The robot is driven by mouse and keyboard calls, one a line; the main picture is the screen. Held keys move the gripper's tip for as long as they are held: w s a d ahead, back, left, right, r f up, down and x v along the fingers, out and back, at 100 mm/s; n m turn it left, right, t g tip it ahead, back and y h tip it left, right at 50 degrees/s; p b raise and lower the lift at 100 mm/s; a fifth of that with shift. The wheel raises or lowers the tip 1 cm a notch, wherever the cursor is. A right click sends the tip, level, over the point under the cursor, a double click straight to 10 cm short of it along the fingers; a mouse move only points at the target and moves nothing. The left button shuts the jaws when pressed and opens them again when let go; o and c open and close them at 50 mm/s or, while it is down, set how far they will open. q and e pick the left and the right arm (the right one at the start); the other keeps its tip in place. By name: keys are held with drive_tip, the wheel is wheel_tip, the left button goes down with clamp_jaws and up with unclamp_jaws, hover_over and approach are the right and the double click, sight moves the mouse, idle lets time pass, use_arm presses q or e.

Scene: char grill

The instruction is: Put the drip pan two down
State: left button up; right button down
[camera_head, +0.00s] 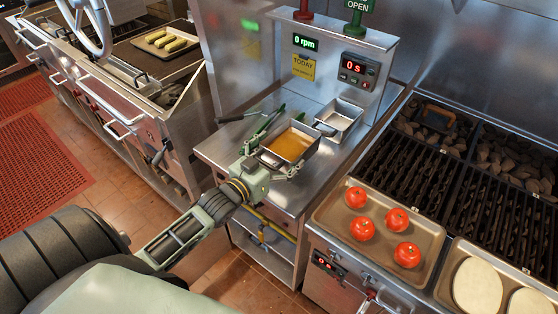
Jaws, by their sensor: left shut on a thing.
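A small metal pan with amber liquid in it (291,145) is at the front of the steel counter (222,151), and it looks level. My left gripper (262,161) is at its near left side and shut on it. The gripper hides that corner of the pan, and I cannot tell whether the pan's base touches the counter. A second, paler metal pan (340,118) stands just behind and to the right, with no amber liquid showing. No label tells which pan is number two. My right gripper is out of view.
Green-handled tongs (264,124) lie behind the held pan. A control panel (355,70) rises at the back. A tray with tomatoes (327,212) and a grill grate (392,158) are to the right. The counter's left front part is bare.

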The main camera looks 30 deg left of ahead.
use_arm(q)
drive_tip(key=shift+a+f, duration=0.1)
drive_tip(key=shift+a, duration=0.2)
wheel_tip(320, 180, down, 3)
drive_tip(key=shift+p, duration=0.35)
drive_tip(key=shift+f, duration=0.35)
drive_tip(key=o, duration=1.6)
drive_tip(key=shift+s+f, duration=0.1)
drive_tip(key=shift+f, duration=0.15)
drive_tip(key=shift+c, duration=0.2)
drive_tip(key=shift+s, duration=0.1)
drive_tip(key=s+b, duration=0.2)
drive_tip(key=s, duration=0.9)
drive_tip(key=shift+s+a+r, duration=0.4)
drive_tip(key=shift+r, duration=0.05)
